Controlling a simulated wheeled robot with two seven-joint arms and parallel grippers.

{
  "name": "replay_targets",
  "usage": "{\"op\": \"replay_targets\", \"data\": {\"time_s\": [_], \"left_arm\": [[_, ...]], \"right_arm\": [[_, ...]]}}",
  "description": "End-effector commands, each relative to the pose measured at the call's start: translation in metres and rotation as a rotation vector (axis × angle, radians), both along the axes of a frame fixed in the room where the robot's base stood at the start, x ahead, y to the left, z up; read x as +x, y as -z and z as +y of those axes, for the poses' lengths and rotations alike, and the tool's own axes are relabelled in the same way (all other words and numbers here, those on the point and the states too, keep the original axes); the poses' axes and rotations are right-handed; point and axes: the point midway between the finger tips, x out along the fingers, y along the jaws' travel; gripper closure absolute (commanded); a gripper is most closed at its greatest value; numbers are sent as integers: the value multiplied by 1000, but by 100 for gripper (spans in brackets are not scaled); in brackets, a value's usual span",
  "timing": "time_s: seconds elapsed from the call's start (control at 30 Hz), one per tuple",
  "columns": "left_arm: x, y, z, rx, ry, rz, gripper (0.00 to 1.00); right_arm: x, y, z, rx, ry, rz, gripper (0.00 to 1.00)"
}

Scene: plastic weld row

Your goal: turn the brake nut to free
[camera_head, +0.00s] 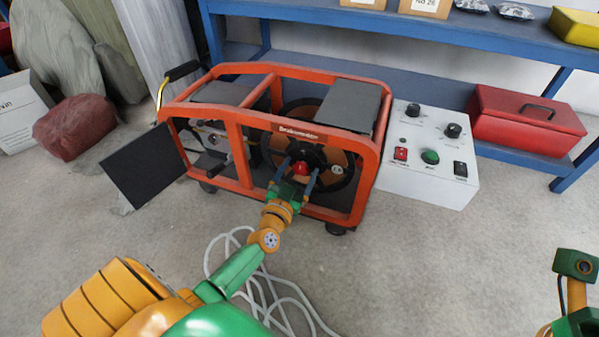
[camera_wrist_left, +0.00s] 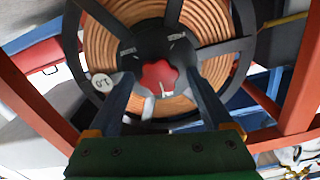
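The brake nut (camera_wrist_left: 160,76) is a red lobed knob at the centre of the cable reel's dark hub. It also shows in the camera_head view (camera_head: 301,168). Two small pale labels sit on the hub above it, too small to read. My left gripper (camera_head: 298,172) reaches the reel from the front. Its two blue-grey fingers stand apart on either side of the knob, and the left wrist view shows a gap between knob and fingers (camera_wrist_left: 159,80). I cannot tell whether the fingertips reach the knob's depth. The right gripper's fingers do not show.
The reel with orange-brown windings (camera_wrist_left: 105,45) sits inside an orange tube frame (camera_head: 230,150), whose bars surround my gripper. A white control box (camera_head: 430,160) stands right of it, a red toolbox (camera_head: 525,120) beyond. White cable (camera_head: 275,290) lies on the floor in front.

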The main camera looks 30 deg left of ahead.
Motion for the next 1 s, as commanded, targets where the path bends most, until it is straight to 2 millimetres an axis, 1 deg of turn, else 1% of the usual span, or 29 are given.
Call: {"op": "replay_targets", "data": {"time_s": [0.03,0.07,0.1,0.17,0.2,0.27,0.3,0.47,0.67,0.87,1.0], "left_arm": [[0,0,0,0,0,0,30],[0,0,0,0,0,0,38],[0,0,0,0,0,0,49],[0,0,0,0,0,0,65],[0,0,0,0,0,0,76],[0,0,0,0,0,0,92],[0,0,0,0,0,0,99],[0,0,0,-10,0,-2,99],[0,0,0,-77,1,-17,99],[0,0,0,-224,1,-53,99],[-1,0,1,-352,1,-84,99]], "right_arm": [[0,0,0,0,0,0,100],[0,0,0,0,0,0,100],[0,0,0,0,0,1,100],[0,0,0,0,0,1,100],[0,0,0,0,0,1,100],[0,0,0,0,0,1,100],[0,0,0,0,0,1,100],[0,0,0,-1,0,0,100],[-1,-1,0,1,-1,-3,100],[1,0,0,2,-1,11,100],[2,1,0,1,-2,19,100]]}}
